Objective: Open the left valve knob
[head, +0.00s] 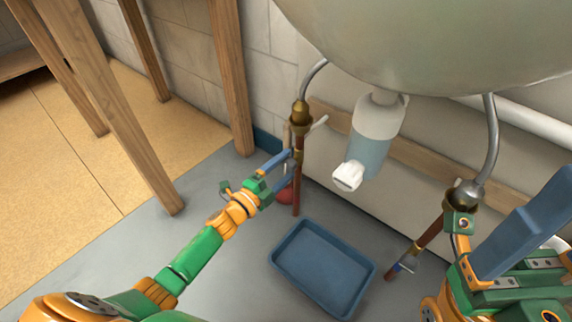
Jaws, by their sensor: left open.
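The left copper supply pipe (296,190) stands upright under the sink, with a brass fitting (300,113) at its top. A small brass valve part (298,155) shows partway down it; its knob is mostly hidden by my gripper and cannot be made out clearly. My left gripper (289,166) is open, its two blue fingers reaching the pipe at the valve's height, one higher and one lower. I cannot tell whether they touch it. My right gripper (522,236) is large at the right edge, partly cut off, with a blue finger showing.
The sink bowl (430,40) hangs overhead, with a drain trap (370,135) below it. A blue tray (322,268) lies on the floor. The right pipe (428,235) carries a small valve (404,265). Wooden legs (232,75) stand at left.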

